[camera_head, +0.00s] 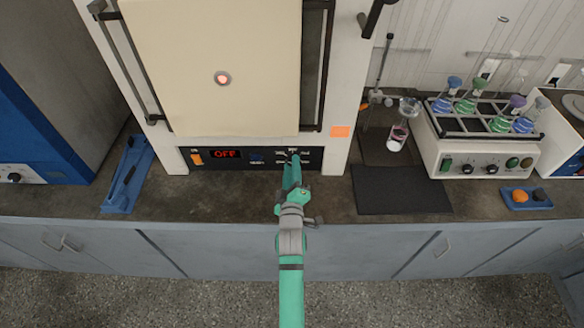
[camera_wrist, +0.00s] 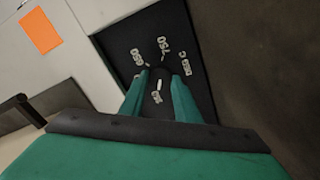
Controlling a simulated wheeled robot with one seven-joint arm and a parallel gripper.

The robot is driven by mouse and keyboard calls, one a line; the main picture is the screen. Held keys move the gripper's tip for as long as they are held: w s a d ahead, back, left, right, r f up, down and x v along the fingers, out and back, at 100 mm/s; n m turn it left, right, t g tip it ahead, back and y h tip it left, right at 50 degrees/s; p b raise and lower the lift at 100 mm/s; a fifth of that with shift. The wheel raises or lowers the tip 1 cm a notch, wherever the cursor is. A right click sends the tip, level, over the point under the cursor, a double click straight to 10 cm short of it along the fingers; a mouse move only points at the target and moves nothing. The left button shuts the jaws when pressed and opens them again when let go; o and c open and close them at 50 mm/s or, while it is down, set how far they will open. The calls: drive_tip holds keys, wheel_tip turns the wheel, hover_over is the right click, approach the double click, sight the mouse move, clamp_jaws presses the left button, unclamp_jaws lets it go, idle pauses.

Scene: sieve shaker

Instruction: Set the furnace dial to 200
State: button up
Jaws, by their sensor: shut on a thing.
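The furnace (camera_head: 215,60) stands at the back of the counter, with a black control panel (camera_head: 230,165) along its lower front. Its red display (camera_head: 226,154) reads OFF. My gripper (camera_head: 291,160) reaches the panel's right part and hides the dial in the head view. In the wrist view, my gripper (camera_wrist: 160,83) has its two green fingers on either side of the dark dial (camera_wrist: 158,76) and is shut on it. A white mark shows between the fingers.
An orange switch (camera_head: 196,158) sits at the panel's left end. A blue tray (camera_head: 128,175) lies left of the furnace. A dark mat (camera_head: 400,190) and a shaker with several flasks (camera_head: 480,150) stand to the right. The counter just before the panel is clear.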

drive_tip(key=n, duration=0.6)
drive_tip(key=shift+a+f, duration=0.1)
drive_tip(key=shift+f, duration=0.05)
drive_tip(key=n, duration=0.6)
drive_tip(key=shift+f, duration=0.1)
idle(0.5)
drive_tip(key=o, duration=1)
drive_tip(key=shift+s, duration=0.1)
drive_tip(key=s, duration=1)
drive_tip(key=shift+s, duration=0.35)
